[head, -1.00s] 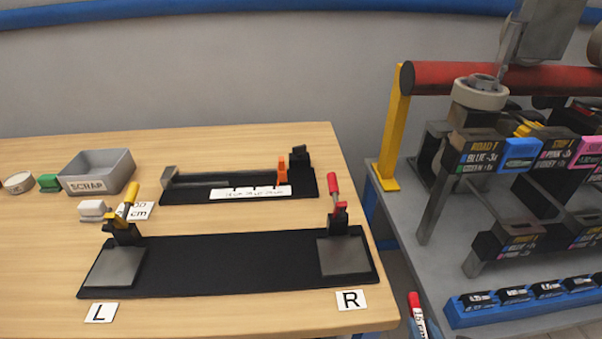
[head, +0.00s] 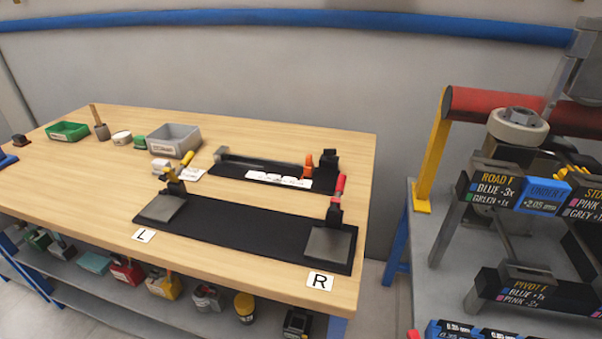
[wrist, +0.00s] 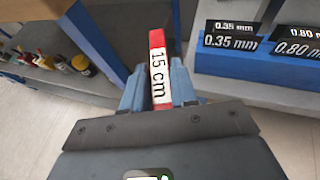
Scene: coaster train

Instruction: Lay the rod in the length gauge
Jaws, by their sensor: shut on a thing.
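In the wrist view my gripper (wrist: 160,95) is shut on a rod (wrist: 157,38) with a red end and a white label reading "15 cm". The rod points away from the gripper, above the floor between the bench and the rack. The length gauge (head: 232,170) lies on the wooden bench in the head view, a long black base with a grey block at its left end. An orange piece and a black block stand at its right, with a white scale strip in front. My gripper is outside the head view.
A black fixture mat (head: 245,230) with grey pads, marked L and R, lies in front of the gauge; a yellow and a red handle stand upright there. A grey bin (head: 173,140) is at left. A rack (head: 510,190) with labelled holders stands right, across a gap.

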